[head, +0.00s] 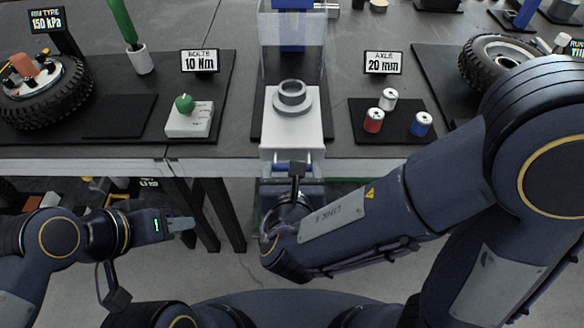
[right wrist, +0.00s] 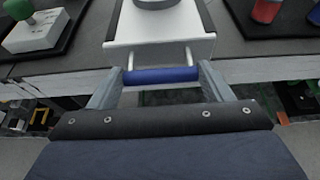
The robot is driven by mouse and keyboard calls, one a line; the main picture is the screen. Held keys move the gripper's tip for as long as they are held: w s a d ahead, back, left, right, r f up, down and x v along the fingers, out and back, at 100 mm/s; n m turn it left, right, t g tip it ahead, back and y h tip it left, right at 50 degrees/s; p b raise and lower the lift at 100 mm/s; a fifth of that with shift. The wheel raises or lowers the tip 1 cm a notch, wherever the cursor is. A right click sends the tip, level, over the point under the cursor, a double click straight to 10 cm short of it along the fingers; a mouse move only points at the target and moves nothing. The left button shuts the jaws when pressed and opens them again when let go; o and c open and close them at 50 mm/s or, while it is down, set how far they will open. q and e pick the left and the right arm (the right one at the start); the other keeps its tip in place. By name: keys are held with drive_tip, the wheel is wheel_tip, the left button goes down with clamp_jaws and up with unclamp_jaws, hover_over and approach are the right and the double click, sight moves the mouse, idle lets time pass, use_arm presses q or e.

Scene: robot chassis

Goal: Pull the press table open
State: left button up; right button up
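The white press table (head: 292,132) sits in the press at the middle of the bench, with a grey ring on top. Its front edge also shows in the right wrist view (right wrist: 160,54). A blue bar handle (right wrist: 160,76) on two metal posts sticks out from its front. My right gripper (right wrist: 160,80) is open, with one finger at each end of the bar. I cannot tell whether the fingers touch it. In the head view my own wrist mostly hides that gripper. My left gripper (head: 182,224) is low at the left, away from the press; its finger gap is not clear.
A clear guard (head: 291,50) stands behind the table. A white block with a green knob (head: 188,118) is to the left. Red, white and blue cylinders (head: 373,120) are to the right. The bench front edge (head: 90,159) runs beside the handle; open floor lies in front.

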drive_tip(key=o, duration=0.5)
drive_tip(key=shift+c, duration=0.2)
drive_tip(key=p+v, duration=0.1)
drive_tip(key=v, duration=0.6)
drive_tip(key=shift+s+r, duration=0.2)
drive_tip(key=shift+s, duration=0.15)
drive_tip(key=s+d+r+m+g+h+p, duration=0.15)
drive_tip(key=d+m+g+p, duration=0.3)
drive_tip(key=d+m, duration=0.55)
drive_tip(key=s+d+r+m+g+h+p, duration=0.1)
drive_tip(key=d+r+m+g+h+p, duration=0.15)
drive_tip(key=d+m+g, duration=0.5)
drive_tip(key=s+d+r+m+t+y+p, duration=0.1)
drive_tip(key=r+m+y, duration=0.3)
drive_tip(key=m, duration=0.6)
drive_tip(key=s+d+r+m+t+y+p, duration=0.2)
drive_tip(key=r+m+t+y+p, duration=0.1)
drive_tip(key=m, duration=0.7)
drive_tip(key=shift+r+y+p, duration=0.4)
drive_tip(key=shift+r+p, duration=0.1)
drive_tip(key=shift+r, duration=0.1)
